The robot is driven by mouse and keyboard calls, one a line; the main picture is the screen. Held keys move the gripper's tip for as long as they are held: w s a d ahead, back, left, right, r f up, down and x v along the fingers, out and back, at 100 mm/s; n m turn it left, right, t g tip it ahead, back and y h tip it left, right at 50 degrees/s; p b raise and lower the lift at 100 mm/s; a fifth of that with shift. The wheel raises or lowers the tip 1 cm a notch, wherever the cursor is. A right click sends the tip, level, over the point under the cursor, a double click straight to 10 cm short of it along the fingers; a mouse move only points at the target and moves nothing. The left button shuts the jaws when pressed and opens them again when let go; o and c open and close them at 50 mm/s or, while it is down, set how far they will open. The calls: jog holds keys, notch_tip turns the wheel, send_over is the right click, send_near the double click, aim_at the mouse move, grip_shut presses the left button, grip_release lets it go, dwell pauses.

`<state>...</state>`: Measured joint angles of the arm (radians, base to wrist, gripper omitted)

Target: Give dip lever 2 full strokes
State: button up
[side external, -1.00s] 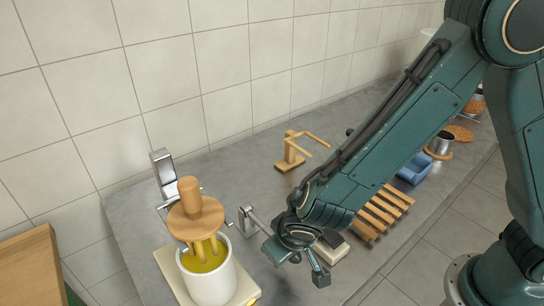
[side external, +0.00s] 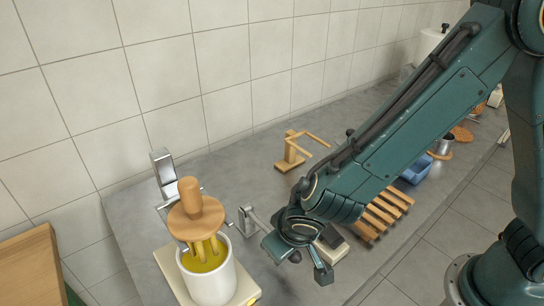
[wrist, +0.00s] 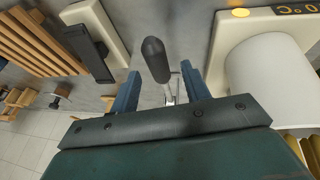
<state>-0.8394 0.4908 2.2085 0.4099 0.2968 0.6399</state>
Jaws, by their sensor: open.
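The dip lever has a dark rounded grip (wrist: 154,58) on a metal rod; in the wrist view it stands between my two fingers. In the side view its metal mount (side external: 247,219) and part of the rod show beside the pot, with the grip hidden by my gripper. My gripper (side external: 297,262) is open, low over the counter to the right of the mount. In the wrist view my gripper (wrist: 160,72) has a gap on both sides of the lever, with no clear contact. A wooden disc with a knob (side external: 190,192) and hanging rods sits over a white pot (side external: 212,284) of yellow liquid.
A pale base with a display (wrist: 293,10) carries the pot. A dark-topped pale block (side external: 333,247) and a slatted wooden rack (side external: 384,213) lie close to my wrist. A wooden stand (side external: 290,152) is behind. A blue tray (side external: 416,170) is farther right.

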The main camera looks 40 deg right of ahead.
jog(key=shift+v, duration=2.4)
jog(key=shift+d+r, duration=0.1)
jog(key=s+d+r+m+y, duration=0.1)
jog(key=s+d+r, duration=0.2)
jog(key=d+r, duration=0.55)
jog(key=s+d+r+y, duration=0.1)
jog(key=s+d+r, duration=0.2)
jog(key=d+r, duration=0.55)
jog(key=s+d+t, duration=0.1)
jog(key=s+d, duration=0.4)
jog(key=s, duration=0.2)
jog(key=shift+r, duration=0.4)
